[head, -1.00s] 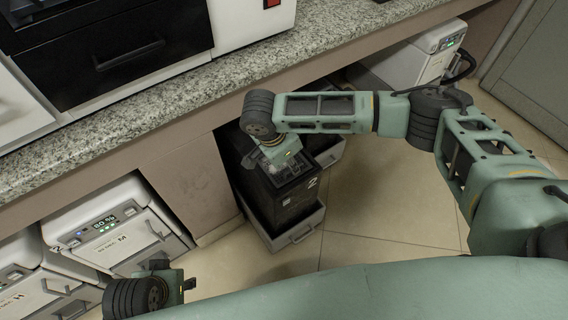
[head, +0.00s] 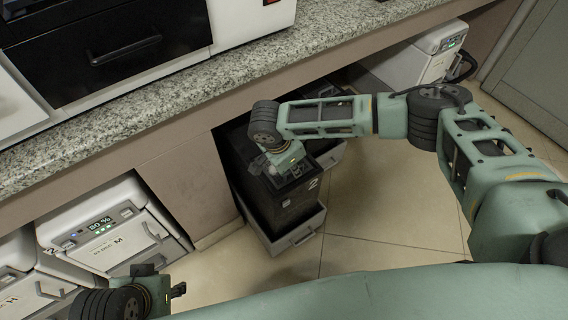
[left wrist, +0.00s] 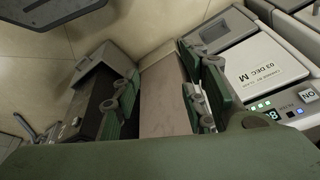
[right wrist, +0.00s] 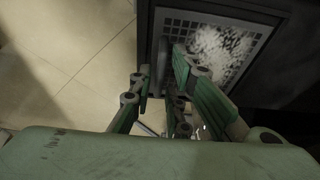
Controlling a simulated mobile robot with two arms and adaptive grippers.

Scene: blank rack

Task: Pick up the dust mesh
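A dark box (head: 297,205) marked 2 stands in a pulled-out grey drawer under the counter. In the right wrist view a perforated grid panel covered in white dust, which looks like the dust mesh (right wrist: 228,52), sits in a dark frame. My right gripper (right wrist: 161,68) is at the left edge of this frame, one finger outside it and one over the mesh side. The fingers are apart with the edge between them; I cannot tell if they press on it. In the head view my right gripper (head: 285,160) is over the box top. My left gripper (left wrist: 162,88) is open and empty.
White units with displays (head: 110,228) stand under the counter at the left, and another (head: 418,60) at the right. The granite counter (head: 240,85) overhangs the dark box. The tiled floor (head: 385,205) in front is clear.

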